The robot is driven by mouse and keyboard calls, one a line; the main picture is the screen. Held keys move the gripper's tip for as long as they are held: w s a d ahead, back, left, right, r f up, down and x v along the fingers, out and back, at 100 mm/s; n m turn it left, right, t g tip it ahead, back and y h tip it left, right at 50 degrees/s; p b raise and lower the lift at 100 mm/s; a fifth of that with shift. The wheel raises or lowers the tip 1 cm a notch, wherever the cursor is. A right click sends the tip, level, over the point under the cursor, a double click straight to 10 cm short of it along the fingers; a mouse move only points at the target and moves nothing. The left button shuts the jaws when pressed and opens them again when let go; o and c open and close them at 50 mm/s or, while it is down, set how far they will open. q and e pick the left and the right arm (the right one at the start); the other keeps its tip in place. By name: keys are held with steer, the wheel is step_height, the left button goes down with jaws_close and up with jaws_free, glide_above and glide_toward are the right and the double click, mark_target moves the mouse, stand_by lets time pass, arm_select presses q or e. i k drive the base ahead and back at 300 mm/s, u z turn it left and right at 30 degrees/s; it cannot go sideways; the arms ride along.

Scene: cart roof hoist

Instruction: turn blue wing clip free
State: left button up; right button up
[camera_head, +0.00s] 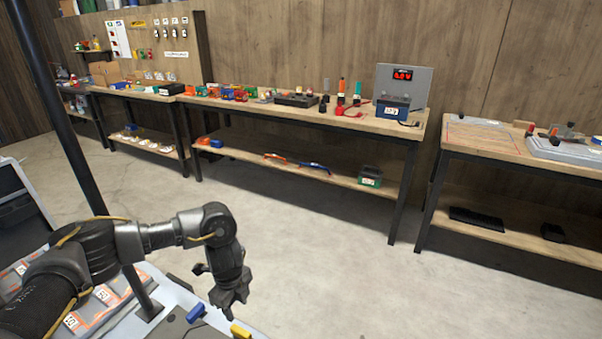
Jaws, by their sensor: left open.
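A small blue clip (195,313) sits on the dark panel of the cart (180,326) at the bottom of the head view. A yellow clip (240,331) is to its right, partly cut off by the lower edge. My left gripper (231,302) hangs pointing down, right of the blue clip and above the yellow one in the picture. It is open, with nothing visible in it, and appears apart from the blue clip. My right gripper is out of view.
A black post (88,185) rises from the cart at the left. Orange-and-white labelled items (72,321) lie beside it. A long workbench (300,112) with tools and another bench (490,145) stand along the wooden wall. The concrete floor between is clear.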

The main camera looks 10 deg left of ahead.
mark_target(198, 310)
steer(key=k, duration=1.5)
